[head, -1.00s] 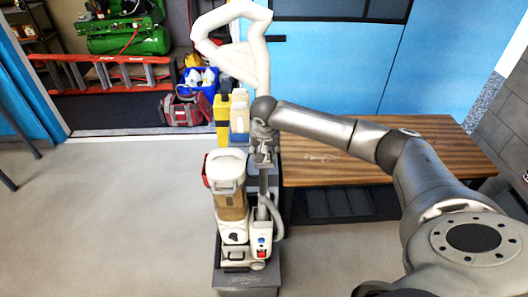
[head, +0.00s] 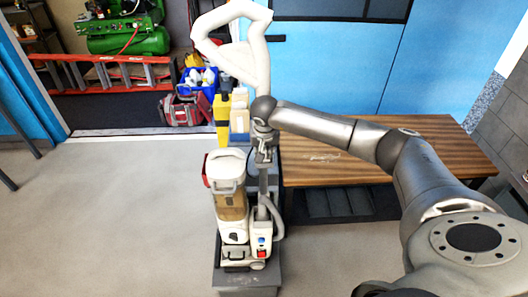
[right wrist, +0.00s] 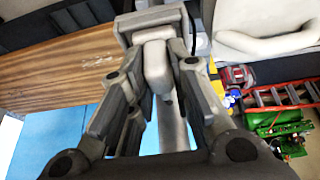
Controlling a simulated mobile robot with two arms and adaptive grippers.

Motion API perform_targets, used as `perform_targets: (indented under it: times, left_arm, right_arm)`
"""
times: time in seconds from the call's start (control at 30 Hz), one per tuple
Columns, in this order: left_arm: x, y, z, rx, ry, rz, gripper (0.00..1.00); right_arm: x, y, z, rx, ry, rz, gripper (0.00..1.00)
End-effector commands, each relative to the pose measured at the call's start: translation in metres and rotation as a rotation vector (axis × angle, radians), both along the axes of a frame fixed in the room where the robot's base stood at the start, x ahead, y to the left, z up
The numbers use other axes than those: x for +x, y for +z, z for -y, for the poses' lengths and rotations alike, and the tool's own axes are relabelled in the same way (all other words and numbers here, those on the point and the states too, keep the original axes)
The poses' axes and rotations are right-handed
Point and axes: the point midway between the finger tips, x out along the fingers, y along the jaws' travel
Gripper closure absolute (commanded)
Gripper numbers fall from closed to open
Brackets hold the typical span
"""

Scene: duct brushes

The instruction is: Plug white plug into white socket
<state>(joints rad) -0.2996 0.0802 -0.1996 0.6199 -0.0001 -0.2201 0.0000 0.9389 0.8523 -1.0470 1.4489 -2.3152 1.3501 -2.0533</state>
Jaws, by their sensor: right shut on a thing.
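My right gripper (head: 265,152) hangs above and just behind the upright cleaning machine (head: 232,238) in the head view. In the right wrist view its two fingers (right wrist: 155,85) are closed on a pale, rounded block, which looks like the white plug (right wrist: 157,62). A worn grey housing (right wrist: 150,22) lies directly beyond the plug. I cannot tell whether the plug touches it or enters it. In the head view the plug is too small to make out. I cannot identify the white socket for certain. My left gripper is not in view.
A wooden bench (head: 440,145) stands to the right. Yellow and cream containers (head: 222,110) stand behind the machine. A red ladder (head: 120,72) and green compressor (head: 125,35) are at the back left. The left floor is clear.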

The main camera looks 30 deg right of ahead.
Motion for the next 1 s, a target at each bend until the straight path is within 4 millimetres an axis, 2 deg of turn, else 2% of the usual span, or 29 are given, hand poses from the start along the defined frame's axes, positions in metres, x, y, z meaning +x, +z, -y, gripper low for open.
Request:
perform_targets:
  times: [0.23, 0.4, 0.67, 0.8, 1.0]
  left_arm:
    - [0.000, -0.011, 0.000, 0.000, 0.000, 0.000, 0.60]
    - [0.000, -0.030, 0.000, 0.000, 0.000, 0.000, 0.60]
    - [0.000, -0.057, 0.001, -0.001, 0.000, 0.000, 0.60]
    - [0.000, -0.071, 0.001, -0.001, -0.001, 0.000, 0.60]
    - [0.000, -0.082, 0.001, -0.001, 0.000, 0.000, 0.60]
  right_arm:
    - [0.001, 0.008, 0.000, 0.000, 0.001, 0.004, 1.00]
    - [0.001, 0.028, 0.000, -0.001, 0.001, 0.007, 1.00]
    - [-0.017, 0.090, -0.051, 0.000, 0.007, 0.009, 1.00]
    - [-0.030, 0.103, -0.085, -0.001, 0.007, 0.005, 1.00]
    - [-0.043, 0.121, -0.117, -0.001, 0.005, 0.004, 1.00]
